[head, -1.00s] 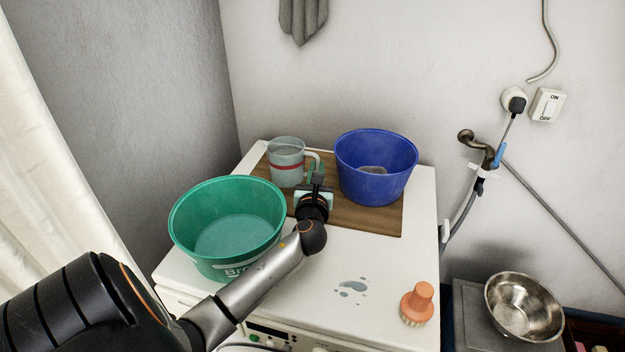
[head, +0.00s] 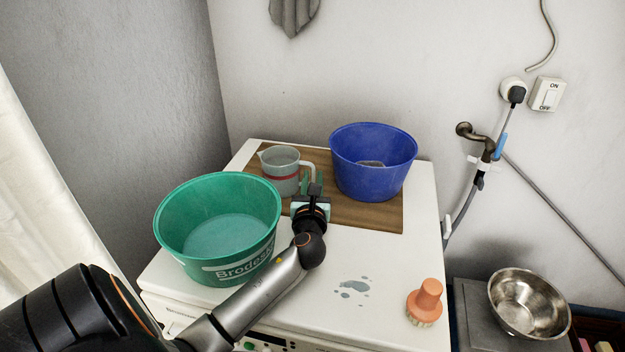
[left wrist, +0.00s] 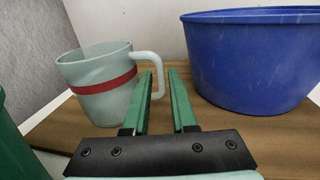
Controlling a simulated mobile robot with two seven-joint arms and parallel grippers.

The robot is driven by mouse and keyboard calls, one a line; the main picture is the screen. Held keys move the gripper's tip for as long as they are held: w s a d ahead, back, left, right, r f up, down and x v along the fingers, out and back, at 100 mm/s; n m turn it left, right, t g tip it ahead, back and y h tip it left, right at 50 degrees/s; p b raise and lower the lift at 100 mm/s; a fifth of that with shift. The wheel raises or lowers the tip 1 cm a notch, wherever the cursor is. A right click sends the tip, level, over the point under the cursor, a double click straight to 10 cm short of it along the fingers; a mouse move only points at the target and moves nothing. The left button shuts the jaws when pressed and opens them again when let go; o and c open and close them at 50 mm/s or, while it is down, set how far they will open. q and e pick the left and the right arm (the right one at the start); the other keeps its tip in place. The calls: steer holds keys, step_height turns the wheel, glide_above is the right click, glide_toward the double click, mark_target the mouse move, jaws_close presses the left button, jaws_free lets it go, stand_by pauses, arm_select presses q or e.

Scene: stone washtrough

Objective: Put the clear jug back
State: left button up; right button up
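The clear jug (head: 281,172), greyish and see-through with a red band and a pale handle, stands upright on a brown wooden board (head: 370,214) on the white machine top. It also shows in the left wrist view (left wrist: 97,84), with its handle on the right. My left gripper (head: 314,188) is just right of the jug, pointing toward the back. My right gripper is not in view.
A blue tub (head: 373,165) stands on the board right of my left gripper. A green basin (head: 220,232) stands at the front left. An orange brush (head: 427,301) and a small puddle (head: 352,288) are at the front right. A steel bowl (head: 528,303) sits lower right.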

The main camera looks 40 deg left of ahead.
arm_select(q)
steer(key=shift+o, duration=1.2)
steer(key=shift+r, duration=0.15)
steer(key=v, duration=1.2)
